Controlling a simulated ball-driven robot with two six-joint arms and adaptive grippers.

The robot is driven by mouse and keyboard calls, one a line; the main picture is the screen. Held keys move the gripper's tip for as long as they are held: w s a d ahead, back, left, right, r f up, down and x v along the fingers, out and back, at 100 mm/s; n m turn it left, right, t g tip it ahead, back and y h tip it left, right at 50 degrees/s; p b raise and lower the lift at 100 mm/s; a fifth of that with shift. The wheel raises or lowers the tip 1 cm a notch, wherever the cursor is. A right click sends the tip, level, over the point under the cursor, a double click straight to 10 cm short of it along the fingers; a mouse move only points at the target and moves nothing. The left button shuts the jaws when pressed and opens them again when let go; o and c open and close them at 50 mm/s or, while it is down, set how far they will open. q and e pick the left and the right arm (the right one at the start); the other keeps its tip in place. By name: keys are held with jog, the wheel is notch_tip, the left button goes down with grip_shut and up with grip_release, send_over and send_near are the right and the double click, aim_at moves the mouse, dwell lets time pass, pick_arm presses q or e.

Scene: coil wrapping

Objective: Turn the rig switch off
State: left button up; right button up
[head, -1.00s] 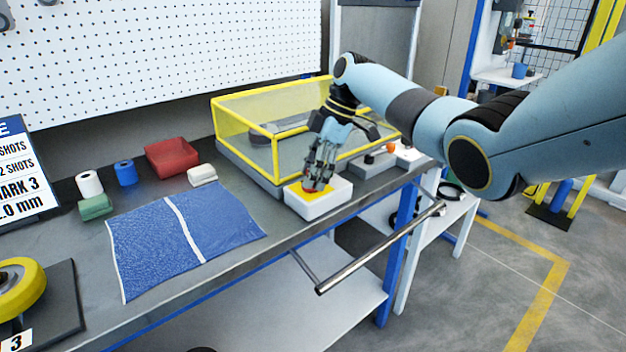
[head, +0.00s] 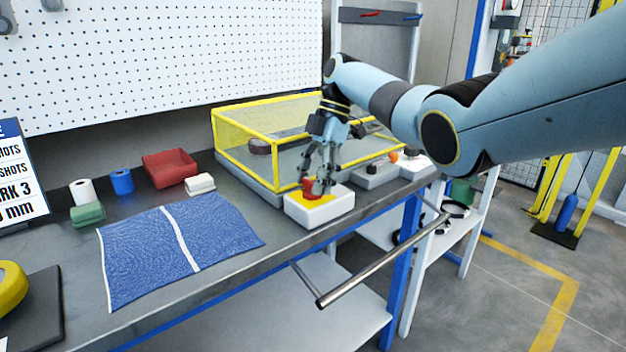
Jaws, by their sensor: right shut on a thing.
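The rig switch is a white box (head: 318,212) with a yellow top and a red knob (head: 309,187), near the front edge of the bench. My right gripper (head: 319,185) comes down from above, with its fingers shut on the red knob. The fingers hide part of the knob, so its exact angle is hard to tell. My left gripper is not in the head view.
A yellow-framed clear guard (head: 245,158) stands just behind the switch. A grey box with an orange knob (head: 378,171) is to its right. A blue cloth (head: 150,258) lies left on the bench (head: 240,285). A metal bar (head: 375,266) juts out in front.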

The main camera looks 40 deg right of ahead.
jog(key=o, duration=1.2)
jog(key=shift+c, duration=0.2)
jog(key=v, duration=1.2)
